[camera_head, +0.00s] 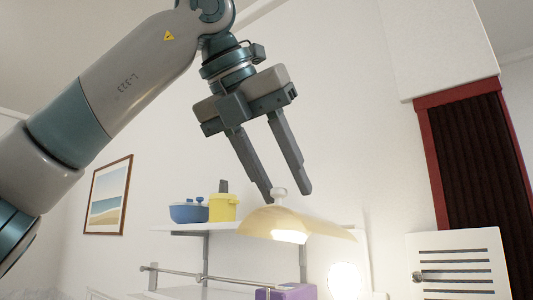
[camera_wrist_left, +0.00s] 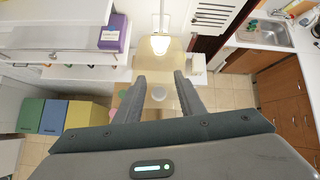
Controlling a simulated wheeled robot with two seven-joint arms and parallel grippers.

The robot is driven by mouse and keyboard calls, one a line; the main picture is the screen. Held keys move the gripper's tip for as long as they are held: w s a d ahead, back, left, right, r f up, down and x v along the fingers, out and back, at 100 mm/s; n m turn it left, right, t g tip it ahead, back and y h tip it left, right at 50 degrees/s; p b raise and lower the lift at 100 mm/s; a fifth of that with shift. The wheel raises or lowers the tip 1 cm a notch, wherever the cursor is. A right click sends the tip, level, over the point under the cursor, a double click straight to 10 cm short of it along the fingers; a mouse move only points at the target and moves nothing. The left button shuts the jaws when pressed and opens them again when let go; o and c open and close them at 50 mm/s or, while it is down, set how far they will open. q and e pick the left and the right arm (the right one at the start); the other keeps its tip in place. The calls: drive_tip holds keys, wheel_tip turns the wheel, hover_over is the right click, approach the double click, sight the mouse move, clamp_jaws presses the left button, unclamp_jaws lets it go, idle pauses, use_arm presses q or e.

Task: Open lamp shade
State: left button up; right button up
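I cannot tell whether a finger touches the knob; nothing is visibly gripped. A lit lamp (camera_wrist_left: 159,45) shows just beyond the fingertips. My right gripper is in neither view.
A white wall shelf (camera_head: 225,227) behind holds a blue pot (camera_head: 188,212) and a yellow pot (camera_head: 223,208). A purple box (camera_head: 286,292) stands below. A white slatted panel (camera_head: 458,262) is at right. Air around the gripper looks clear.

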use_arm(q)
drive_tip(key=shift+s+a+r, duration=0.35)
drive_tip(key=shift+a, duration=0.05)
drive_tip(key=v, duration=1.5)
drive_tip(key=shift+s+r, duration=0.25)
drive_tip(key=shift+r, duration=0.15)
drive_tip(key=shift+w+d, duration=0.1)
drive_tip(key=shift+d, duration=0.05)
